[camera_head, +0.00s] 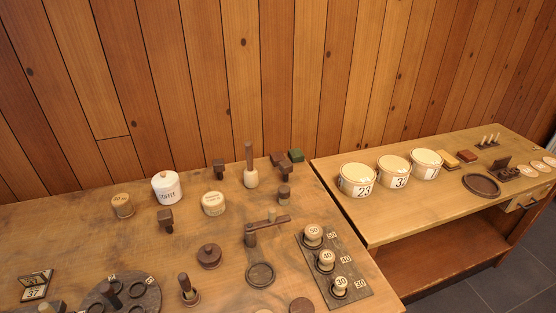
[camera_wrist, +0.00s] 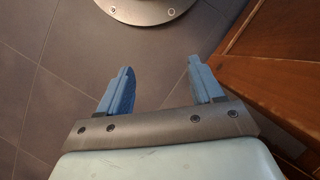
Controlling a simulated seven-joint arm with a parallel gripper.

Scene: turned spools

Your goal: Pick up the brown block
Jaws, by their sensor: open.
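A small reddish-brown block (camera_head: 467,156) lies flat on the right table, beside a yellow-tan block (camera_head: 449,160). Several darker brown pieces with block shapes stand on the left table, such as one near the back (camera_head: 218,168) and one further forward (camera_head: 165,219); I cannot tell which piece the task names. My gripper (camera_wrist: 160,68) shows only in the wrist view. Its two blue fingers are wide apart with nothing between them, above grey floor tiles and away from the blocks.
Three numbered cream tubs (camera_head: 357,180) stand at the left of the right table (camera_head: 400,223). A dark oval tray (camera_head: 481,185) lies in front of the blocks. The left table (camera_head: 60,235) is crowded with jars, spools and knobs. A wooden panel (camera_wrist: 285,75) is close right of my gripper.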

